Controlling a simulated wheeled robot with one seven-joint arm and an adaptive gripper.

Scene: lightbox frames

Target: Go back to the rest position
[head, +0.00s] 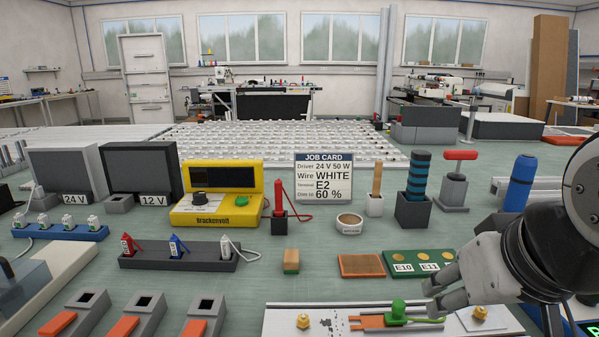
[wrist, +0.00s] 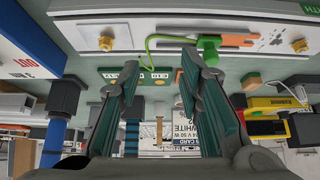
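My gripper (head: 433,296) is at the right of the head view, low above the work table, with its fingers pointing left. In the wrist view my gripper (wrist: 160,70) shows two fingers well apart with nothing held between them. A green connector (head: 398,309) with a green wire sits on the light strip just left of my fingertips in the head view. In the wrist view the connector (wrist: 208,43) shows beyond the right fingertip. My arm hides part of the table's right side.
A green board (head: 432,259) marked E10 and E11 lies behind my gripper. A blue bottle (head: 520,182), a striped holder (head: 416,195) and a red-handled tool (head: 455,180) stand upright nearby. The job card (head: 323,178) stands mid-table. Bare table shows around the small tan block (head: 291,261).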

